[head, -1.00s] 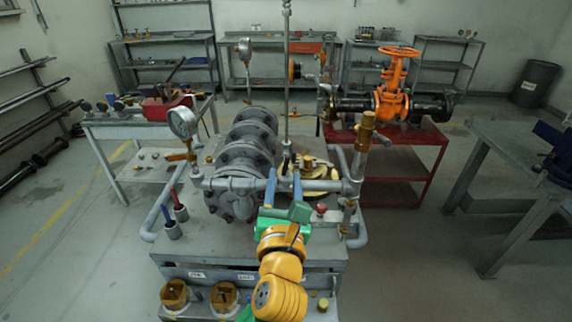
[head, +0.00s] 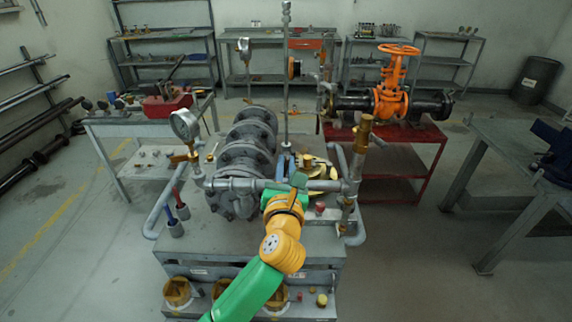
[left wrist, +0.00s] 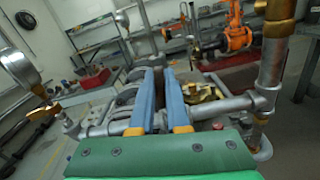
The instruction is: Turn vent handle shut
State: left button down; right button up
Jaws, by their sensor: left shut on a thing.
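My left gripper (head: 286,158) reaches over the horizontal grey pipe (head: 238,184) of the pump stand. Its blue fingers also show in the left wrist view (left wrist: 161,80), pointing away with a narrow gap between them. They are shut on a slim part just behind the pipe, most likely the vent handle, which the fingers largely hide. I cannot make out its shape or angle. A thin upright rod (head: 286,85) rises behind the fingertips in the head view. My right gripper is not in view.
A pressure gauge (head: 184,125) with a brass valve stands left of the pipe, and a brass-topped upright (head: 362,135) stands right. Flanged grey casings (head: 245,150) lie close to the left of my fingers. An orange gate valve (head: 391,95) sits on a red bench behind.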

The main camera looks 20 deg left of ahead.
pick_arm(q)
jog(key=m+p, duration=0.2)
jog(key=p, duration=0.1)
jog(key=shift+r+m, duration=0.2)
jog(key=shift+m, duration=0.1)
jog(key=m+p, duration=0.1)
jog(key=m, duration=0.1)
jog(key=shift+d+f+m, duration=0.1)
jog(key=shift+f+m, duration=0.05)
jog(key=shift+m, duration=0.25)
jog(key=m, duration=0.5)
jog(key=shift+f, duration=0.2)
jog(key=m, duration=0.5)
jog(key=shift+d+f, duration=0.1)
jog(key=shift+m, duration=0.3)
jog(key=c, duration=0.9)
grip_release()
jog(key=shift+w, duration=0.1)
